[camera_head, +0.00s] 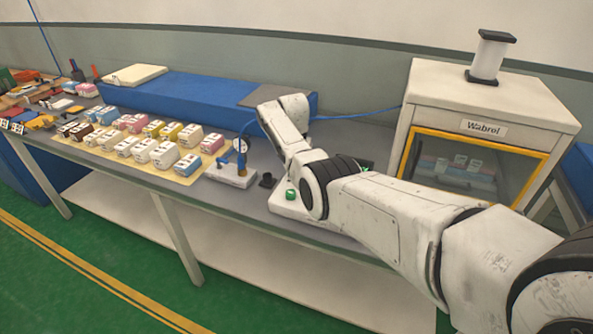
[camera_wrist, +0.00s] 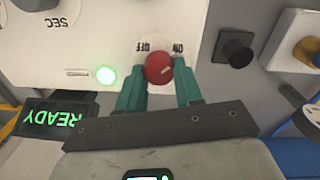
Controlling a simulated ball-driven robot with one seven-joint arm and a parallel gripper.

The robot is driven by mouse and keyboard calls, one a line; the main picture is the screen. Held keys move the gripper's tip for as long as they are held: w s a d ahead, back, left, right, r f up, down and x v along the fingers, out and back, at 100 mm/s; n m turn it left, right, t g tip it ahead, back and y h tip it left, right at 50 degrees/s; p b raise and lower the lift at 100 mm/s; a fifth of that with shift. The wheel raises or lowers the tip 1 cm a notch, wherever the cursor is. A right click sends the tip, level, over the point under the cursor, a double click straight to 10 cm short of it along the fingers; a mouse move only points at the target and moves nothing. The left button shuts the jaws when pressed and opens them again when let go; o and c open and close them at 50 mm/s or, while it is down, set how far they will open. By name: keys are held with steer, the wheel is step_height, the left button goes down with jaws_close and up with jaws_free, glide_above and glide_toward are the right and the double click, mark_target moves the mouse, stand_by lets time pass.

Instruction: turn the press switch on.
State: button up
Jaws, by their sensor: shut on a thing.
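In the wrist view, the red round press switch (camera_wrist: 158,66) sits on a white panel (camera_wrist: 110,30) between the OFF and ON labels, which appear upside down. It has a small white mark; I cannot tell which label the mark points to. My gripper (camera_wrist: 160,76) has its two teal fingers shut on the red switch, one on each side. A round green light (camera_wrist: 106,75) glows on the panel. A dark display (camera_wrist: 55,120) shows READY in green letters.
A black square knob (camera_wrist: 236,50) stands beside the panel; it also shows in the head view (camera_head: 267,180). A small white device (camera_head: 232,177) stands left of it. Several coloured blocks (camera_head: 163,154) cover the table's left part. A Wabrol cabinet (camera_head: 480,105) stands at the right.

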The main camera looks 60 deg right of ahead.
stand_by(0.4)
steer(key=o, duration=1)
steer(key=shift+o, duration=0.2)
step_height(320, 180, up, 11)
steer(key=b, duration=0.1)
steer(key=shift+w, duration=0.2)
steer(key=shift+f, duration=0.15)
